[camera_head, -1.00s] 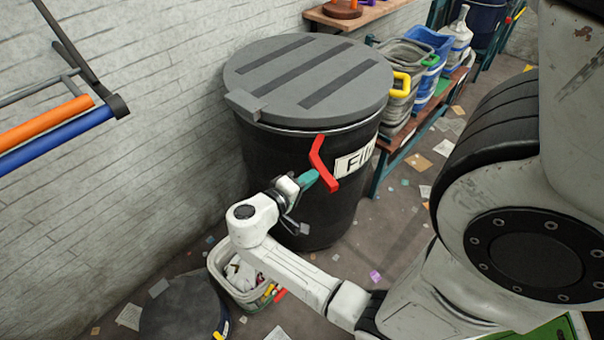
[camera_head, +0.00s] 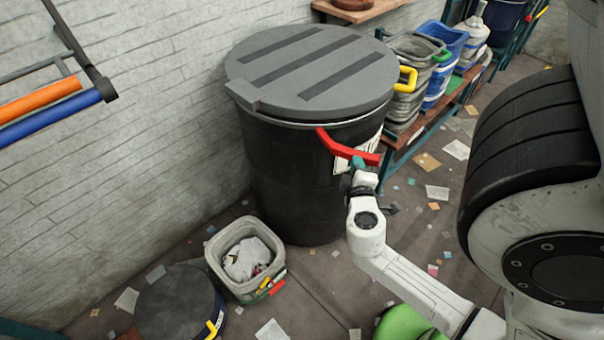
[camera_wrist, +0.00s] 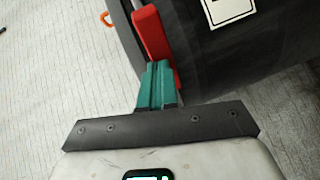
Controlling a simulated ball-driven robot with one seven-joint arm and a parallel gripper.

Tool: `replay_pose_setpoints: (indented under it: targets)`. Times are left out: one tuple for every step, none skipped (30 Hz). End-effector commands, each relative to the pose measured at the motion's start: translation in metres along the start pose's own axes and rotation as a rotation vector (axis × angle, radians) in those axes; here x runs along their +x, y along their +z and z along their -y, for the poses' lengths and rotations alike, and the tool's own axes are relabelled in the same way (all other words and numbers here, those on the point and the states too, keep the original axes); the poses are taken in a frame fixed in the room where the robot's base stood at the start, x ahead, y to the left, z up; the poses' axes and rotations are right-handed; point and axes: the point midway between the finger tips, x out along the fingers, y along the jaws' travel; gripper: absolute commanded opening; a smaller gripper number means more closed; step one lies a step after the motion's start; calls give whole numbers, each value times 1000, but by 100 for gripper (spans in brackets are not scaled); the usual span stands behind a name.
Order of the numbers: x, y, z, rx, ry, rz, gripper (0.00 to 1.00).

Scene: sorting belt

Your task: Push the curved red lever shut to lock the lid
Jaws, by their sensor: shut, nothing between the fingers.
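The curved red lever (camera_head: 345,149) is on the front of the large black barrel (camera_head: 290,180), just under its grey lid (camera_head: 310,75). The lid lies flat on the barrel. The lever runs from the rim to the right and slightly down, close along the barrel's side. My gripper (camera_head: 357,162) is shut and empty, with its teal fingertips at the lever's outer end. In the wrist view, the shut fingertips (camera_wrist: 157,82) meet the red lever (camera_wrist: 155,45), apparently touching it. The barrel's white label is partly hidden behind the lever.
A grey bin with rubbish (camera_head: 230,281) and a black drum (camera_head: 175,305) stand at the lower left. A shelf of crates (camera_head: 440,60) stands right of the barrel. A brick wall (camera_head: 150,130) is behind. Paper scraps litter the open floor.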

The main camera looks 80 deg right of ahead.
Motion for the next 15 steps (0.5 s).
replay_pose_setpoints:
  targets:
    - [5,8,4,-10,-6,-38,0]
    - [7,11,3,-15,-10,-61,0]
    - [11,14,2,-20,-16,-91,0]
    - [13,16,0,-24,-20,-113,0]
    - [15,19,-1,-27,-24,-133,0]
    - [19,22,-2,-32,-28,-160,0]
    - [21,25,-3,-37,-32,-179,0]
    - [24,27,-4,-40,-36,-200,0]
    - [27,30,-6,-44,-41,-226,0]
    - [30,32,-7,-47,-44,-245,0]
    - [33,34,-8,-49,-48,-264,0]
    - [37,37,-10,-53,-52,-290,0]
    - [39,39,-11,-55,-55,-307,0]
    - [42,39,-12,-53,-54,-305,0]
    - [46,41,-13,-53,-54,-304,0]
